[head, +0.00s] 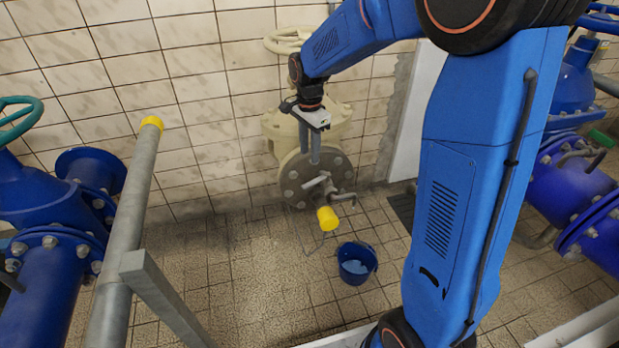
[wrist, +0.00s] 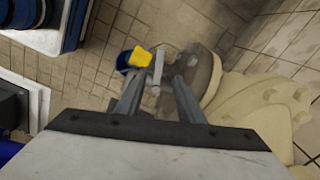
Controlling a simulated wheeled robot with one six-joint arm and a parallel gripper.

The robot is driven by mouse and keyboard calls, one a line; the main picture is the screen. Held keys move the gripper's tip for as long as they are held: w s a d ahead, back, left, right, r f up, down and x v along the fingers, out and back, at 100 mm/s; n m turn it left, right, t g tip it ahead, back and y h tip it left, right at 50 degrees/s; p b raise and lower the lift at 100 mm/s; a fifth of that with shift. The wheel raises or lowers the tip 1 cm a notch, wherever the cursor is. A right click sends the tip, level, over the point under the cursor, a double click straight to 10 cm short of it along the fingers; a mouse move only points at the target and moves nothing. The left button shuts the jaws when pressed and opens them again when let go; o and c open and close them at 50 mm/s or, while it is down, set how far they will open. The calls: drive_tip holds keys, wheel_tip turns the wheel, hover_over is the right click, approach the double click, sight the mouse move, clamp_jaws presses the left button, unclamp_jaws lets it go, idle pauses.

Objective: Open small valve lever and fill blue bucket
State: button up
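The small valve (head: 322,186) is a grey metal fitting with a thin bar-like lever, standing out from a round flange. A yellow end piece (head: 327,217) sits at its front. The blue bucket (head: 357,270) stands upright on the floor below and to the right, with something pale blue inside. My gripper (head: 314,155) points down just above the valve. In the wrist view its two fingers (wrist: 158,80) are apart, with the grey lever (wrist: 157,66) showing beyond and between them. Contact cannot be told. The bucket (wrist: 123,61) is partly hidden behind the yellow piece there.
A grey railing (head: 130,230) with a yellow cap and blue pipework (head: 50,235) stand at the left. More blue pipes (head: 580,195) are at the right. A cream valve body (head: 275,125) is behind the flange. Tiled floor (head: 235,270) is open at the front.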

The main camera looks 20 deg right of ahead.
sight(310, 184)
wheel_tip(310, 184, down, 12)
drive_tip(key=shift+r, duration=0.25)
idle(0.3)
clamp_jaws()
